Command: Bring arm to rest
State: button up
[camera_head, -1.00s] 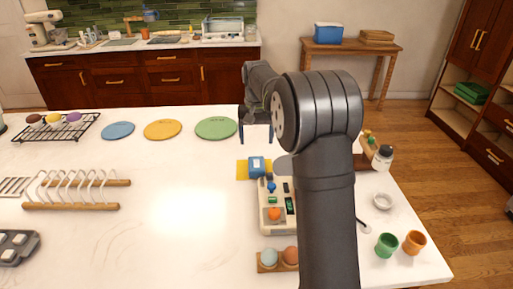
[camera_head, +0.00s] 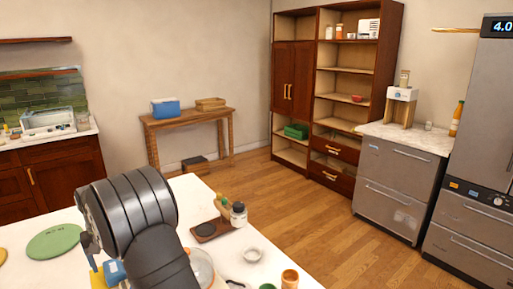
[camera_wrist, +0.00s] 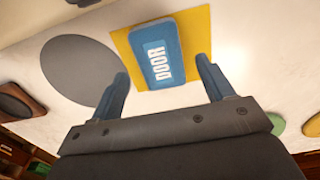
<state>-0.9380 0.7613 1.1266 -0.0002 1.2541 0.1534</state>
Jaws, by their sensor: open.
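My gripper (camera_wrist: 167,88) is open and empty in the wrist view, its two blue-grey fingers spread apart. A blue block marked "DOOR" (camera_wrist: 153,50) lies on a yellow square (camera_wrist: 194,40) beyond the fingertips, roughly between their lines and not held. In the head view, my arm bends over the lower left of the white table and hides much of it. Part of the blue block (camera_head: 115,272) shows left of my arm, beside a bit of the yellow square (camera_head: 97,278).
A green disc (camera_head: 54,241) lies to the left. Open wooden floor separates the table from the shelves (camera_head: 341,85) and steel drawers (camera_head: 395,188).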

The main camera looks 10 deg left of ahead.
notch_tip(320, 180, down, 4)
jog(key=shift+r, duration=2)
